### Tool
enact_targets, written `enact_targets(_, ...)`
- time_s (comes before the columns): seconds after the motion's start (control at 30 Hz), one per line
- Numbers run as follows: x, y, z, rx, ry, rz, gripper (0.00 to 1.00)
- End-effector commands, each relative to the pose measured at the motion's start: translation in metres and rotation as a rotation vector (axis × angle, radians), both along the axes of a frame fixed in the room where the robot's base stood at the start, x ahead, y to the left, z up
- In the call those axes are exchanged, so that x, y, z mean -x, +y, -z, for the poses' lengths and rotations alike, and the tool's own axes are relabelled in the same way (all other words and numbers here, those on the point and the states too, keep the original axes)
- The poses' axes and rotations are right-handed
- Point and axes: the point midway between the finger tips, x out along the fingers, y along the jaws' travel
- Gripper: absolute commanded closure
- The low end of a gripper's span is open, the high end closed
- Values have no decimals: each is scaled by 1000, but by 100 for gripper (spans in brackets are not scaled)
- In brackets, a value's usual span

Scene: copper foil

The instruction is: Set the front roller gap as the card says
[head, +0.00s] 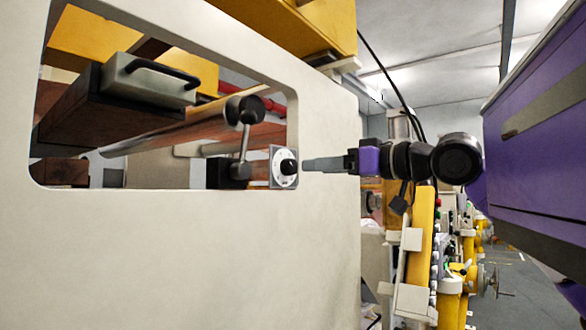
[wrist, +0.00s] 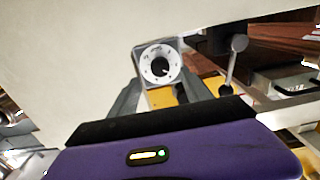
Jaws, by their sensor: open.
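A white round dial (head: 280,178) with dark marks and a black knob (head: 289,166) at its centre sits on a square grey plate at the right end of the panel opening. My gripper (head: 305,165) comes in from the right, level with the knob, its fingertips close to it. In the wrist view the dial (wrist: 149,73) and knob (wrist: 160,67) show straight ahead, beyond the gap between the two open fingers (wrist: 162,88). I cannot tell whether the fingers touch the knob. The dial's marks are too small to read. No card can be made out.
A lever with a ball end (head: 245,109) stands just left of the dial. The cream panel (head: 180,260) surrounds the opening. Inside are a grey handled block (head: 150,82) and rollers.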

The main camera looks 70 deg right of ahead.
Motion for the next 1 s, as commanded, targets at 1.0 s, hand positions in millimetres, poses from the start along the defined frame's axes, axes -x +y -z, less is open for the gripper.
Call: enact_targets(1.0, -66, -16, 0, 5, -2, 0, 81)
